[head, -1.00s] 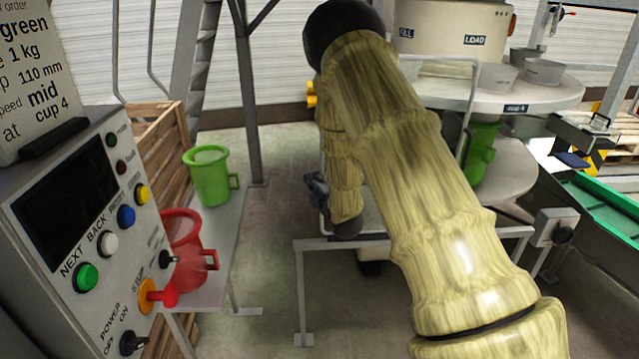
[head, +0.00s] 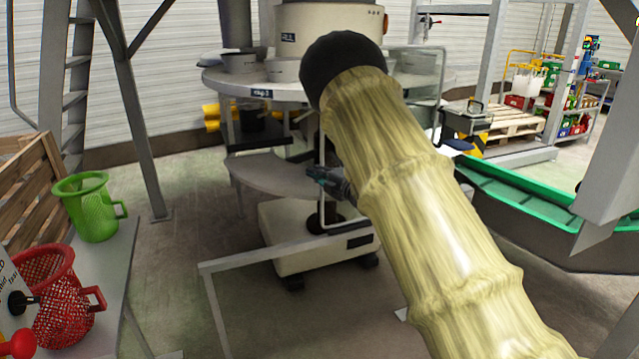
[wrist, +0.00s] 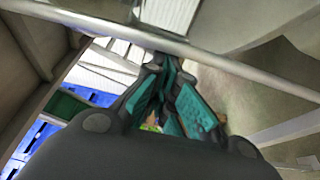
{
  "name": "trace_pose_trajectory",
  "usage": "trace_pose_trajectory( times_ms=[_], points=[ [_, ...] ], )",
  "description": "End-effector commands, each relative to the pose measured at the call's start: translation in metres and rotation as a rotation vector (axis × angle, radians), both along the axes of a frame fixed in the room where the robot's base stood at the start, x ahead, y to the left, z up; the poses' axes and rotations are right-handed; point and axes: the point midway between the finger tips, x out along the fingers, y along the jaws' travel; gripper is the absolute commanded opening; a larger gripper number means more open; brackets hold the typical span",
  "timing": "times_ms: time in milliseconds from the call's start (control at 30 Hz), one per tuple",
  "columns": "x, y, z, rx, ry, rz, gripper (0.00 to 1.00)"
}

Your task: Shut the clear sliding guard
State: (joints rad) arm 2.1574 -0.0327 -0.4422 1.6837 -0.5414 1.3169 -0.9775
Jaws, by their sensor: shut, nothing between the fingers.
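The clear sliding guard shows as a pale tube frame (head: 323,208) in front of the round cup table; its pane is too clear to make out and my arm hides much of it. Its left upright and lower corner show left of my arm, and its upper right corner shows right of it. My gripper (head: 316,174) is shut and empty, overlapping the left upright in the head view. In the wrist view my gripper (wrist: 168,64) has its teal fingers together, and a pale bar (wrist: 210,54) crosses close by them. I cannot tell whether they touch.
The round cup table (head: 290,92) carries grey cups. A low grey rail (head: 270,248) stands in front of the machine. A green mesh pot (head: 95,208) and a red mesh pot (head: 65,312) stand at left. A green-lined trough (head: 520,195) lies at right.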

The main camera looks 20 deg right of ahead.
Motion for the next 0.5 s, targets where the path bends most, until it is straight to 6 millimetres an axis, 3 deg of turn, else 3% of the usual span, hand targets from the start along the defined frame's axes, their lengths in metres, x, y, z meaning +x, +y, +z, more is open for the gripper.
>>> trace_pose_trajectory(
  times_ms=[200,500],
  points=[
    [0.004,-0.03,-0.001,0.002,-0.002,0.009,0.0],
    [0.004,-0.049,0.001,0.001,-0.002,0.009,0.0]
  ],
)
